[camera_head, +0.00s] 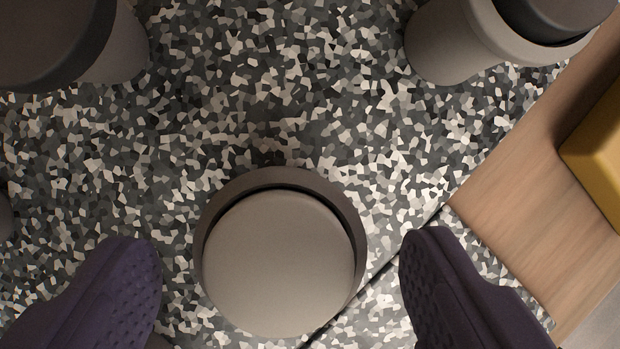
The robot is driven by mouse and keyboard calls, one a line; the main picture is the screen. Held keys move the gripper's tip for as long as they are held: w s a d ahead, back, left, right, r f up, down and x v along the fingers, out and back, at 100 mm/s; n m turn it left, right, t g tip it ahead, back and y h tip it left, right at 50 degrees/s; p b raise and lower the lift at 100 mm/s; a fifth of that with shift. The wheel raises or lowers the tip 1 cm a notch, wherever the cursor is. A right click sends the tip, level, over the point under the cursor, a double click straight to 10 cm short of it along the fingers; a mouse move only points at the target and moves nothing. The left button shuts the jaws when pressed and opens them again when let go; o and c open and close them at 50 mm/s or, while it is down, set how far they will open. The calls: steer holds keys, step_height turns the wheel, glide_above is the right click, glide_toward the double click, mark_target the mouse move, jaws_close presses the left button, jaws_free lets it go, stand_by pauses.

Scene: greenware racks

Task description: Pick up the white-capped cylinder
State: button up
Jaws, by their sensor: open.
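The white-capped cylinder (280,265) stands at the lower middle, seen from almost straight above. Its pale round cap has a dark gap along its upper edge, and a brown-grey rim shows around the top and right. My gripper (282,240) is open, with one purple ridged finger to the left of the cylinder and one to the right. A gap of speckled floor shows on each side between finger and cylinder. The gripper is empty. The cylinder's lower body is hidden under its cap.
A dark-capped grey cylinder (115,45) is at the top left, and another pale one with a dark top (445,45) is at the top right. A wooden board (530,210) with a yellow block (600,150) lies at the right. Speckled surface (280,100) is clear above the middle.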

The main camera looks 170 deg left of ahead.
steer(key=b+x, duration=0.2)
steer(key=x, duration=0.2)
steer(key=shift+w+d+f, duration=0.15)
steer(key=shift+f, duration=0.2)
steer(key=shift+r, duration=0.15)
steer(key=shift+r, duration=0.1)
steer(key=c, duration=1.2)
